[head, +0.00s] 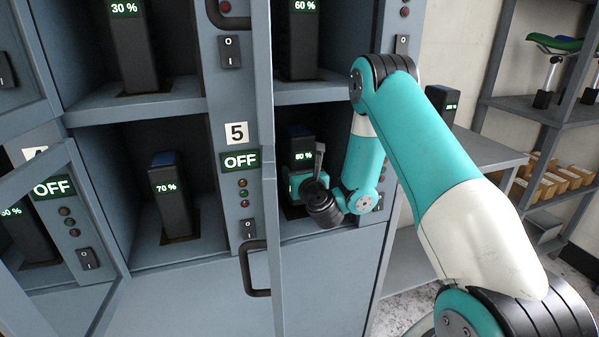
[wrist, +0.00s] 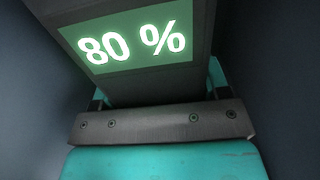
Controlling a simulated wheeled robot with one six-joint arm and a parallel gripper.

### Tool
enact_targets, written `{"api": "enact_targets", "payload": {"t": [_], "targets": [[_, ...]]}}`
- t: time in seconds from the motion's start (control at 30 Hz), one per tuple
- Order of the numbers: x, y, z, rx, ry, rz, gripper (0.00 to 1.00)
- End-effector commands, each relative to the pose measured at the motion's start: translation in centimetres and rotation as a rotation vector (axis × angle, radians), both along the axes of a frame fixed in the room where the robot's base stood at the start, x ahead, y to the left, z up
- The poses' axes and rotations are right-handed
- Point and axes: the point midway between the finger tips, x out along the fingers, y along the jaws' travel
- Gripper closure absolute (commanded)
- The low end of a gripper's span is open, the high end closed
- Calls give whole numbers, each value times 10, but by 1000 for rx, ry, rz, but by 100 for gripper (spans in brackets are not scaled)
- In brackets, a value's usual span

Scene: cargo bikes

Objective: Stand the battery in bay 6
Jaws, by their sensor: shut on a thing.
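The dark battery reading 80 % (head: 301,143) is upright inside the lower right bay (head: 345,222), just right of the panel marked 5. That bay's own number is hidden behind my arm. My gripper (head: 303,182) reaches into the bay and is shut on the battery below its display. In the wrist view the battery (wrist: 150,76) fills the upper middle, close against my gripper. The battery's foot is mostly hidden, so I cannot tell whether it rests fully on the bay floor.
An open door edge with a handle (head: 257,268) stands left of the bay. The bay marked 5 holds a 70 % battery (head: 171,195), and its panel reads OFF (head: 240,161). Another battery (head: 441,101) stands on a grey side table (head: 490,150). Shelves (head: 535,105) stand at right.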

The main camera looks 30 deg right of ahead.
Motion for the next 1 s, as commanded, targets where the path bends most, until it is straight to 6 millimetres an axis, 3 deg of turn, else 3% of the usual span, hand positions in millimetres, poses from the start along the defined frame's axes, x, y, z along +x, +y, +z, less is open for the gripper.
{"api": "enact_targets", "payload": {"t": [0.2,0.67,0.7,0.8,1.0], "targets": [[1,0,-25,-3,-5,-1,100],[1,-1,-28,-2,-6,-2,100],[0,0,-29,-2,2,0,22],[0,0,-29,-1,1,0,6],[0,0,-29,-1,1,0,6]]}}
